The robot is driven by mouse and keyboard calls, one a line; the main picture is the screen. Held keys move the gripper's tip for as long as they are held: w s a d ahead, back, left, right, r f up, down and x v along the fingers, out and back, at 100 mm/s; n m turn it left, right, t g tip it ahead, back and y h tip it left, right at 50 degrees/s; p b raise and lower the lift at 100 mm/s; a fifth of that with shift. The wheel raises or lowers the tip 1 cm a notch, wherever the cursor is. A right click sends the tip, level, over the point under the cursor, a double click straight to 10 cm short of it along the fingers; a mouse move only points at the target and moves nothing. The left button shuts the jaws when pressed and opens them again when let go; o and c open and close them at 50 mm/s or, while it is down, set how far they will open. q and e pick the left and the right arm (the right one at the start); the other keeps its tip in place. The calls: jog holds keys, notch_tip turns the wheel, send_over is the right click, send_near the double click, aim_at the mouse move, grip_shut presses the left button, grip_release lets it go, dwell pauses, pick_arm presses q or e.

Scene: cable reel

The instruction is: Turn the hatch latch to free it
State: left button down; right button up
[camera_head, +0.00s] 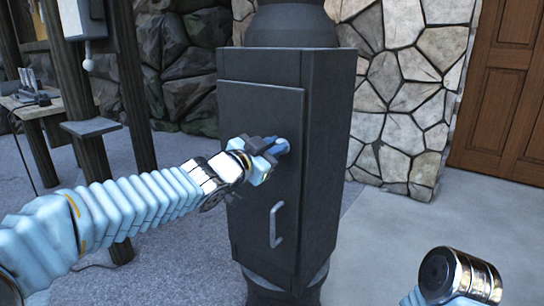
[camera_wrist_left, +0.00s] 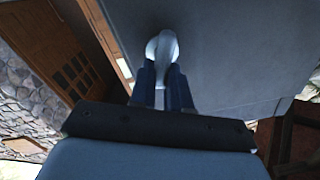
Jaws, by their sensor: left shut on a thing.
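A dark grey cabinet-like post stands in the middle of the head view, with a flat hatch door (camera_head: 258,188) on its front. My left gripper (camera_head: 278,147) reaches the upper right part of the door. In the left wrist view its two dark blue fingers (camera_wrist_left: 162,88) are shut on a light grey latch (camera_wrist_left: 162,50) that sticks out from the hatch face. In the head view the latch is mostly hidden by the gripper. A bent metal handle (camera_head: 276,225) sits lower on the door, apart from the gripper. The door looks closed.
My right arm shows at the lower right, its gripper out of view. A stone wall (camera_head: 400,90) and a brown wooden door (camera_head: 503,85) stand behind. A workbench (camera_head: 35,105) and dark posts are at the left. The floor to the right of the cabinet is clear.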

pick_arm(q)
jog(key=shift+s+d+f+m+b, duration=0.1)
jog(key=shift+f+m+b, duration=0.15)
jog(key=shift+m+b, duration=1.3)
jog(key=shift+s+d+f+m+b, duration=0.15)
jog(key=shift+m+b, duration=0.25)
jog(key=shift+m, duration=2.25)
jog(key=shift+d+f+m+b, duration=0.1)
jog(key=shift+f+m+b, duration=0.2)
jog(key=shift+m+b, duration=1.25)
jog(key=shift+m+p, duration=0.55)
jog(key=shift+m, duration=0.2)
jog(key=c, duration=1.1)
grip_release()
